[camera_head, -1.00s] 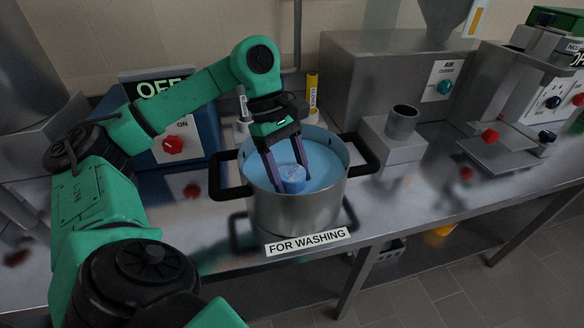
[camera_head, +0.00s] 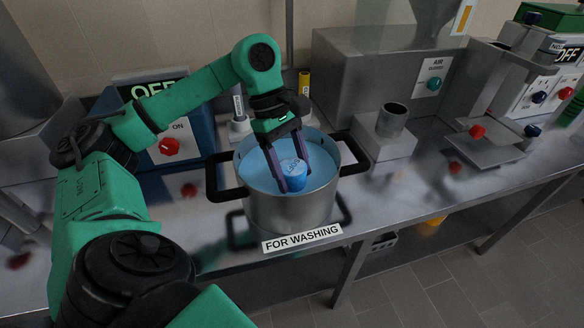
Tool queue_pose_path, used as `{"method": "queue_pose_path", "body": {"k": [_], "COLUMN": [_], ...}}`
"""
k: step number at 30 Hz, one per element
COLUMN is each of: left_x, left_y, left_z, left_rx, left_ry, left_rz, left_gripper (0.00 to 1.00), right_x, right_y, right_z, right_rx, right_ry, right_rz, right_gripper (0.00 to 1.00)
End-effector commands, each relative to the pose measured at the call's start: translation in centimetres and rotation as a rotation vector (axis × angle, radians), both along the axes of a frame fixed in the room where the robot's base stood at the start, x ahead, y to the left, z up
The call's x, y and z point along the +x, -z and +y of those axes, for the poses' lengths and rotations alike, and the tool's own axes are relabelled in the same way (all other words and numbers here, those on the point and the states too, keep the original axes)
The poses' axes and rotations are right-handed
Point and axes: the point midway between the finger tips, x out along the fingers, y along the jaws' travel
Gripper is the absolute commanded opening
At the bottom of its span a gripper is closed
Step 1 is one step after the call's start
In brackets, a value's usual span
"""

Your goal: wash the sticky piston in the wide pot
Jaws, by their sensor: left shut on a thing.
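The wide pot (camera_head: 290,212) is a steel pot with two black handles, full of light blue liquid, on the steel bench. A label reading FOR WASHING (camera_head: 302,238) is at its front. My left gripper (camera_head: 289,180) reaches down into the pot from above. It is shut on the piston (camera_head: 294,172), a short blue cylinder with markings on its top. The piston sits at the liquid's surface inside the pot; I cannot tell how deep its lower part is. My right gripper is not in view.
A blue machine with a red knob (camera_head: 169,146) and an OFF display stands left of the pot. A grey block with a metal cup (camera_head: 392,120) stands to the right. A yellow cylinder (camera_head: 304,84) stands behind.

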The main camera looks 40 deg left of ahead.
Motion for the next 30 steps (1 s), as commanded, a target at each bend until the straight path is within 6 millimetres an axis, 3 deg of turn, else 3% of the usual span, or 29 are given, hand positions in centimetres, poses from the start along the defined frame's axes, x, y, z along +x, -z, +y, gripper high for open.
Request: {"method": "queue_pose_path", "body": {"k": [1,30], "left_x": [0.0,0.0], "left_y": [-1.1,-10.8], "left_z": [0.0,0.0], "left_rx": [-0.001,-0.001], "left_ry": [0.001,0.0], "left_rz": [-0.001,-0.002], "left_gripper": [0.0,0.0], "right_x": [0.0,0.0], "right_y": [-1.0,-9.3], "right_z": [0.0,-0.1], "right_rx": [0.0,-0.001], "right_ry": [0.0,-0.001], "right_rz": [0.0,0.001], "right_gripper": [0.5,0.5]}}
